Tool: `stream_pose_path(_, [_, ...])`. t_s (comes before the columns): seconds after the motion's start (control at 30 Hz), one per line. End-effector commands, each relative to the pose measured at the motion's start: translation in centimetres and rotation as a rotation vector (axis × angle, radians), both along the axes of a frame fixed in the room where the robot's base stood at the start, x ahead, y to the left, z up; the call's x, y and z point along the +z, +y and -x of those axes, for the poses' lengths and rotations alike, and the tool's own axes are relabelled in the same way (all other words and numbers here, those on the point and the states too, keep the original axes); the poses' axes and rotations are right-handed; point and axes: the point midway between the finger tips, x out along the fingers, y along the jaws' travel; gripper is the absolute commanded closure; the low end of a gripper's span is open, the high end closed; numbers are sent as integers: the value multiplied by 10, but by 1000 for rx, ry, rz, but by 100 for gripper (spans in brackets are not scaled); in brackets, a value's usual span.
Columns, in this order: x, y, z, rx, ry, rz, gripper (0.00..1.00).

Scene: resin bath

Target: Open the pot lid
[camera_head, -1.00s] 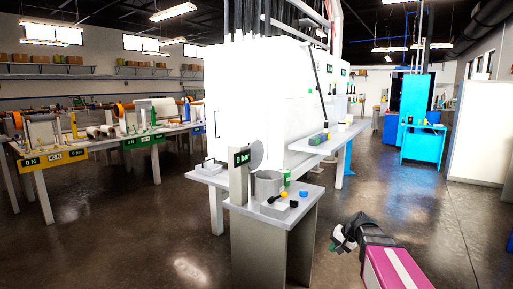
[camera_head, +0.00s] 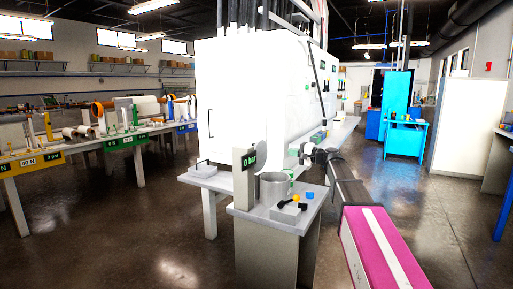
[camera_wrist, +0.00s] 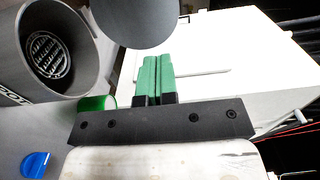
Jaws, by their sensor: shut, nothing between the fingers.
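The grey metal pot (camera_head: 272,188) stands on a small bench, and its mouth is open. In the wrist view the pot (camera_wrist: 88,68) shows at upper left, with a coiled or slotted metal piece inside. A round grey disc, which looks like the lid (camera_wrist: 136,18), stands off the mouth at the top; in the head view the disc (camera_head: 260,155) rises behind the pot. My gripper (camera_wrist: 157,62) has green fingers, shut and empty, to the right of the pot and below the disc in the wrist view. In the head view my gripper (camera_head: 308,150) is partly lost against the white cabinet.
A "0 bar" display post (camera_head: 244,175) stands left of the pot. Black, orange and blue knobs (camera_head: 309,195) are on the bench front. A green cylinder (camera_wrist: 97,103) sits beside the pot. The large white cabinet (camera_head: 250,90) stands behind. Open floor lies to the right.

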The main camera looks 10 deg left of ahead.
Motion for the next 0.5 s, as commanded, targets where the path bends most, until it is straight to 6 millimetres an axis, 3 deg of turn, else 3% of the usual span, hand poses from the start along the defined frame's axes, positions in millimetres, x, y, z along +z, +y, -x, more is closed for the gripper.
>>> stream_pose_path(0.23, [4,17,-8,2,-2,-10,100])
stream_pose_path(0.5, [5,64,-25,3,-1,-9,100])
